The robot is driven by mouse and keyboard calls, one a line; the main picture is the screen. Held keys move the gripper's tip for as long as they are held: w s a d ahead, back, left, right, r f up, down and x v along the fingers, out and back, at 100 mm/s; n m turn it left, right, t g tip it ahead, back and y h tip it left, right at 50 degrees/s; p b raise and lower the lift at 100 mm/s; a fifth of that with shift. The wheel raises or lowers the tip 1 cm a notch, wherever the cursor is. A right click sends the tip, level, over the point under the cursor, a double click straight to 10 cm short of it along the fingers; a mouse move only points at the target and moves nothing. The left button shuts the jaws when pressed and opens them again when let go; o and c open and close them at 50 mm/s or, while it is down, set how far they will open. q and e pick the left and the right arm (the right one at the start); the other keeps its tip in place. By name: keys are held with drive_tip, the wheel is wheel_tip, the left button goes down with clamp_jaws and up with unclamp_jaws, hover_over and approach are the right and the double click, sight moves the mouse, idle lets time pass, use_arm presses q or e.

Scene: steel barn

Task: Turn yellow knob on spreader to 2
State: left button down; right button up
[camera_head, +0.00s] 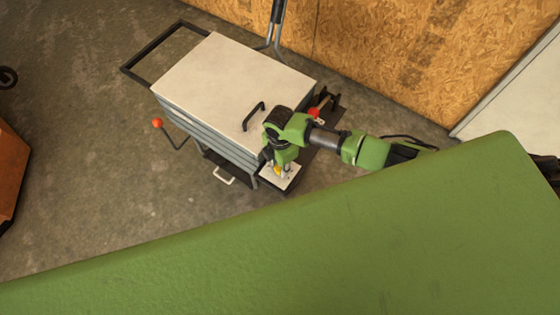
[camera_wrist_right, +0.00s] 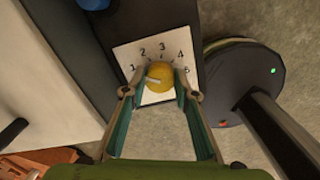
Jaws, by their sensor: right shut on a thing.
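The spreader (camera_head: 215,75) is a cart-like box with a pale lid, seen in the head view. At its near right corner is a white dial plate (camera_head: 289,180), which also shows in the right wrist view (camera_wrist_right: 126,50) with the numbers 1 to 5 in an arc. The yellow knob (camera_wrist_right: 160,88) sits on this plate, with a white mark on it pointing left, roughly towards the 1 side. My right gripper (camera_wrist_right: 160,79) is shut on the knob, one finger on each side. In the head view the knob (camera_head: 277,171) is partly hidden by the gripper. My left gripper is not in view.
A black handle (camera_head: 253,116) stands on the lid, close to my right wrist. A red-balled lever (camera_head: 157,123) sticks out from the near left side. A wooden wall (camera_head: 380,60) rises behind. Bare concrete floor (camera_head: 90,190) lies to the left.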

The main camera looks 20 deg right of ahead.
drive_tip(key=m+p, duration=0.2)
drive_tip(key=m, duration=0.2)
drive_tip(key=shift+s+r+m, duration=0.1)
drive_tip(key=shift+m, duration=0.2)
drive_tip(key=shift+m+p, duration=0.85)
drive_tip(key=shift+m, duration=0.55)
drive_tip(key=o, duration=1.1)
wheel_tip(320, 180, up, 12)
drive_tip(key=shift+f, duration=0.1)
